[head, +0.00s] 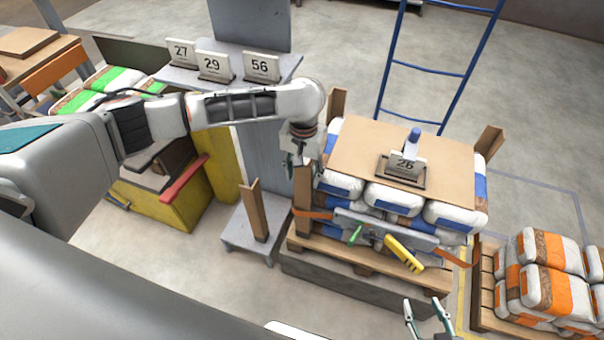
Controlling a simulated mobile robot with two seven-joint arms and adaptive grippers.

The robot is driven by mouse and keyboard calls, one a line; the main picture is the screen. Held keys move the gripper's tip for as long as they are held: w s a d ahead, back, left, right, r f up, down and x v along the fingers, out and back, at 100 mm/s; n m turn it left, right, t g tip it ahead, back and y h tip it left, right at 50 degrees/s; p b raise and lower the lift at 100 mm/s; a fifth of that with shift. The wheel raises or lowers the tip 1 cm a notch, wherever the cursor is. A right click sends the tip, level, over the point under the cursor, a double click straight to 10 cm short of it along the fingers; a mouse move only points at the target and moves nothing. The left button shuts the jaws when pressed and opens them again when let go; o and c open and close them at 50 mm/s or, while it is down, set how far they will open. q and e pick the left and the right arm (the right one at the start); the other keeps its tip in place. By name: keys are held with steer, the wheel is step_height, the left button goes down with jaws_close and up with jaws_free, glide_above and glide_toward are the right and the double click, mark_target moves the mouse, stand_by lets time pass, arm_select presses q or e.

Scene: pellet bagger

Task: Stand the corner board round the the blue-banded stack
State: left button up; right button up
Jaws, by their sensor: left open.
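The blue-banded stack (340,183) of white bags stands on a wooden pallet (340,255), topped by a cardboard sheet (360,150). Brown corner boards stand at its back left (338,103), back right (488,141) and front left (303,192) corners. Another corner board (256,212) stands upright on a small grey stand (236,235) left of the stack. My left gripper (292,172) is open, pointing down beside the top of the front left board; whether it touches the board I cannot tell. My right gripper (426,318) is open and empty in front of the pallet.
An orange strap (312,213) and a grey bar (385,227) with a yellow-handled tool (404,253) cross the stack's front. Orange-banded bags (545,275) stand right, a blue ladder frame (430,70) behind, a yellow bench (170,205) left.

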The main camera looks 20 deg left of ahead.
arm_select(q)
step_height(320, 180, up, 12)
stand_by(0.4)
stand_by(0.5)
